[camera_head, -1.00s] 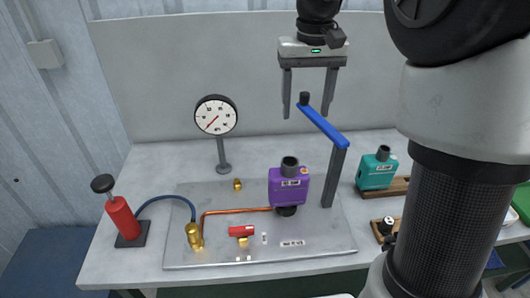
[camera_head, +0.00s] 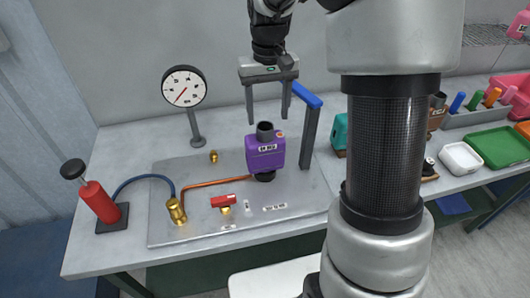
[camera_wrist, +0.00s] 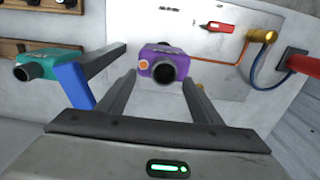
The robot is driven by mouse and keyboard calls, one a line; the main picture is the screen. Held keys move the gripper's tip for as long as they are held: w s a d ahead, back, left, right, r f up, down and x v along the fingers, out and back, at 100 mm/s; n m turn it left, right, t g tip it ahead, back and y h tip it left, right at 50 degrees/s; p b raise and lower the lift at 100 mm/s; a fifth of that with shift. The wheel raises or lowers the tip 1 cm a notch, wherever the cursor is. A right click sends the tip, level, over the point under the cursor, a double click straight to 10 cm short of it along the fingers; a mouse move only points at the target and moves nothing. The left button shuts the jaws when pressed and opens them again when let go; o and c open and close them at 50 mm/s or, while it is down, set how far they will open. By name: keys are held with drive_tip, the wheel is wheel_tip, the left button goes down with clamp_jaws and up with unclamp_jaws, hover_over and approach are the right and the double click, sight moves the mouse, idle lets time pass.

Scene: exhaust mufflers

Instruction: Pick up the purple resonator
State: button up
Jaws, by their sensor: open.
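The purple resonator (camera_head: 265,153) stands upright on a dark fitting on the grey metal plate (camera_head: 180,235), with its dark round neck pointing up. It also shows in the wrist view (camera_wrist: 165,62), just beyond and between the fingertips. My gripper (camera_head: 268,116) is open and empty above the resonator, with its fingers pointing down. It also shows in the wrist view (camera_wrist: 158,82). The fingertips are apart from the resonator's body; the exact gap to its neck cannot be told.
A post with a blue arm (camera_head: 306,95) stands close right of my gripper. A teal resonator (camera_head: 340,132) is partly hidden behind my arm. A dial gauge (camera_head: 184,88), red pump (camera_head: 100,203), copper pipe (camera_head: 215,183) and red-handled valve (camera_head: 230,201) are left of the purple resonator.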

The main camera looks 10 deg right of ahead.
sight(265, 127)
drive_tip(key=f, duration=0.4)
drive_tip(key=shift+s+a+f, duration=0.15)
drive_tip(key=shift+a, duration=0.25)
drive_tip(key=shift+f, duration=0.45)
drive_tip(key=c, duration=1.1)
drive_tip(key=shift+o, duration=0.2)
drive_tip(key=shift+r, duration=0.1)
